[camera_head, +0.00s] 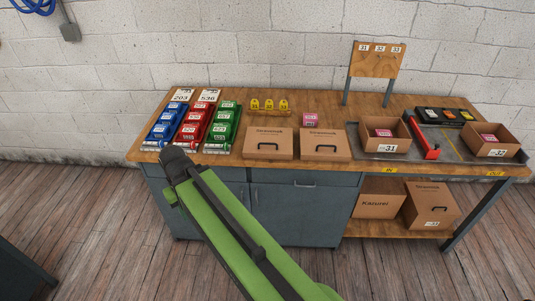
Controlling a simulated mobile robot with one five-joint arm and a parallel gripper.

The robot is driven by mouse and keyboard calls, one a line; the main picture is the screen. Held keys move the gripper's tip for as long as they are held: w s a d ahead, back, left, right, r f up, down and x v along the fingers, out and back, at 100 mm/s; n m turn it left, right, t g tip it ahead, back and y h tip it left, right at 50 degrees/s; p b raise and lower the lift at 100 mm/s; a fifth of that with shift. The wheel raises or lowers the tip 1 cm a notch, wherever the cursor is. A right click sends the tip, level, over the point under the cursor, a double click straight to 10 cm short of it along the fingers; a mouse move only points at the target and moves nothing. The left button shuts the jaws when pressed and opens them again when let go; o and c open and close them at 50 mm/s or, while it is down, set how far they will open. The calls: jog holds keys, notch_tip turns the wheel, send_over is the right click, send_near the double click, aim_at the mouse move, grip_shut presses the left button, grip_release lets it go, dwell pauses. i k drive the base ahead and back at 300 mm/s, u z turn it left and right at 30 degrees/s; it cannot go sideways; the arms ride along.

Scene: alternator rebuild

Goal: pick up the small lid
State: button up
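I cannot pick out a small lid for certain in the head view. Two brown cardboard boxes with black handles, the left one (268,134) and the right one (323,135), stand side by side on the bench (290,171); their tops look closed. My green arm reaches up from the bottom of the view. Its dark end, my gripper (174,157), is at the bench's front left edge, in front of the blue bins (163,128). The fingers cannot be made out, and nothing is visibly held.
Red bins (193,128) and green bins (221,128) stand left. Open cartons marked 31 (391,147) and 32 (497,151) flank a red tool (424,139) at right. A small pink box (310,119) sits behind the brown boxes. More cartons fill the lower shelf (391,231).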

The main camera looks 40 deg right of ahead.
aim_at(269, 139)
jog(key=z, duration=0.15)
jog(key=i, duration=0.9)
jog(key=u, duration=0.05)
